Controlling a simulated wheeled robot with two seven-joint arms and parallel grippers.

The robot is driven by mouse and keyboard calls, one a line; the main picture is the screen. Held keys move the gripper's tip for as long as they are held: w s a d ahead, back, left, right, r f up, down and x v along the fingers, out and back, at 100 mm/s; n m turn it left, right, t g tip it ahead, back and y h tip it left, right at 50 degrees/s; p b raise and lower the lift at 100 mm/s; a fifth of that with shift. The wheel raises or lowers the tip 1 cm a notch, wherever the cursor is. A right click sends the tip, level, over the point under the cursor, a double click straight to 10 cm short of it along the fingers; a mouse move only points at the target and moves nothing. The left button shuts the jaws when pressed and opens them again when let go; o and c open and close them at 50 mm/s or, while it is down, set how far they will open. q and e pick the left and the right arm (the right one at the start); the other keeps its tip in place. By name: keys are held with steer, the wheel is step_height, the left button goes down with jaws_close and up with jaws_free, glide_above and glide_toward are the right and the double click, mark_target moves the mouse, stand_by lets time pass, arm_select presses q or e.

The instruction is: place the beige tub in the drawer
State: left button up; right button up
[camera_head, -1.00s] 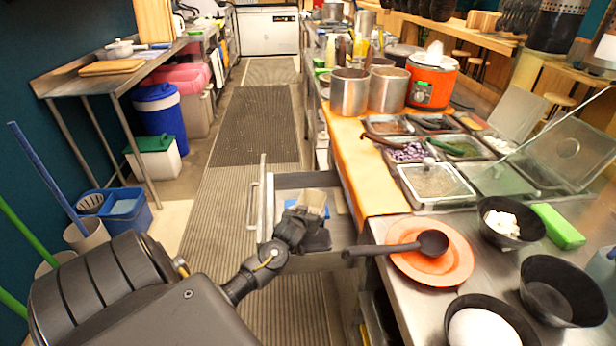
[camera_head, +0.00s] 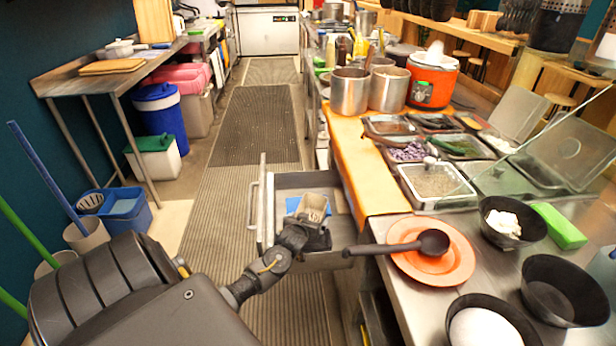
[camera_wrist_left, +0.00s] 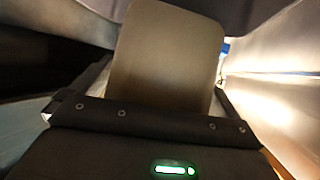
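The beige tub (camera_head: 313,205) is small, with its open top towards the head camera and pale contents showing inside. My left gripper (camera_head: 311,222) is shut on it and holds it over the open drawer (camera_head: 300,180). In the left wrist view the tub's beige wall (camera_wrist_left: 170,60) fills the space between my fingers. The tub looks tilted in the head view. My gripper hides its lower part, so I cannot tell whether it touches the drawer floor. My right gripper is not in view.
A blue item (camera_head: 291,205) lies in the drawer beside the tub. The drawer's metal front (camera_head: 264,205) stands to the left. The counter at right holds an orange plate (camera_head: 440,262) with a black ladle (camera_head: 432,243). The ladle's handle overhangs the counter edge near my gripper.

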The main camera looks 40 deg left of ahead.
arm_select(q)
steer(key=shift+s+d+r, duration=0.2)
steer(key=shift+r, duration=0.05)
steer(key=p+v, duration=0.1)
steer(key=v, duration=1)
steer(key=shift+s, duration=0.15)
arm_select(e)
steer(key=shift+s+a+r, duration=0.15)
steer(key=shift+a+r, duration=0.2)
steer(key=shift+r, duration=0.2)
arm_select(q)
steer(key=shift+r, duration=0.1)
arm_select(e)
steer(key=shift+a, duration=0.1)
